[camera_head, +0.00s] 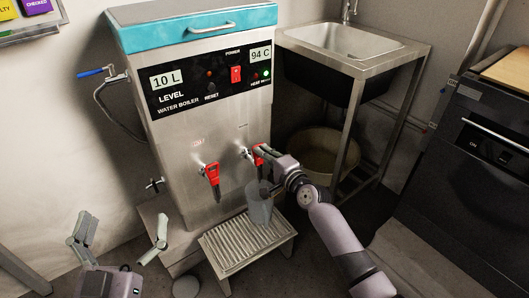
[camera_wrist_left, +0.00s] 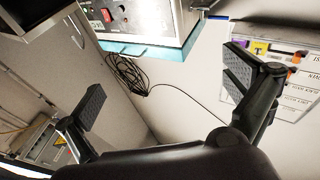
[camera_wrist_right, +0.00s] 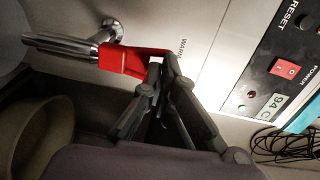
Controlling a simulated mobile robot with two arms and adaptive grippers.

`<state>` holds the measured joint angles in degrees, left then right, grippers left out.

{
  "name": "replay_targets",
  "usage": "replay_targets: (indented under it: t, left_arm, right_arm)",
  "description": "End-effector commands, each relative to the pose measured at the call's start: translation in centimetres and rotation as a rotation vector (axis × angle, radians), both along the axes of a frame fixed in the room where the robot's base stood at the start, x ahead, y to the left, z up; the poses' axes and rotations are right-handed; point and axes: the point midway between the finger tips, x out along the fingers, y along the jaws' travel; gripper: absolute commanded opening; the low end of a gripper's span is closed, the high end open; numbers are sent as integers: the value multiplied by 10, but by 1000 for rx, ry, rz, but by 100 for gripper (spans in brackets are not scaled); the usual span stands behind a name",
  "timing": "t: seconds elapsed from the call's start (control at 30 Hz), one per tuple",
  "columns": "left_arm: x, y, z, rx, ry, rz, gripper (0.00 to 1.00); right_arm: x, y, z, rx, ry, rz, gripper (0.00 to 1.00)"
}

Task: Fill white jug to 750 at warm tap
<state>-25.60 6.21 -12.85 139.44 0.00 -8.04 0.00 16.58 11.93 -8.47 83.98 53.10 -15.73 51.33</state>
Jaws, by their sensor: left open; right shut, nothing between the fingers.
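The water boiler (camera_head: 190,120) has two taps with red handles. The left handle (camera_head: 212,175) is free. The right handle (camera_head: 259,157) is beside my right gripper (camera_head: 265,150), which is shut and empty. In the right wrist view, the fingertips (camera_wrist_right: 160,65) are at the end of the red handle (camera_wrist_right: 128,60), by the label "WARM"; I cannot tell if they touch. A pale grey-white jug (camera_head: 260,204) is upright below the right tap. Its level marks and any water are not readable. My left gripper (camera_head: 122,232) is open and empty at lower left.
A slatted metal stand (camera_head: 235,243) is below the taps. The boiler panel shows 10 L and 94 C. A steel sink (camera_head: 345,45) and a bucket (camera_head: 325,150) are to the right. A dark oven (camera_head: 490,150) stands at the far right.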

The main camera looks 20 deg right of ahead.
Motion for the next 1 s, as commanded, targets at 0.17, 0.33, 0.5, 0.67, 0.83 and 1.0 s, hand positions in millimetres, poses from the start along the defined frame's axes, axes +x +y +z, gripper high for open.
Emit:
replay_targets:
  t: [0.17,0.33,0.5,0.67,0.83,1.0]
  left_arm:
    - [3,2,-15,24,88,6,100]
    - [4,4,-35,52,197,12,100]
    - [0,10,-68,99,378,23,100]
    - [-16,21,-109,155,611,38,100]
    - [-49,36,-152,218,884,55,100]
    - [-95,52,-184,276,1153,71,100]
  right_arm:
    - [1,0,1,-3,9,0,0]
    - [1,1,2,-6,19,0,0]
    - [2,1,4,-11,35,0,0]
    - [4,1,5,-17,56,0,0]
    - [5,1,6,-24,82,0,0]
    - [7,2,7,-32,106,0,0]
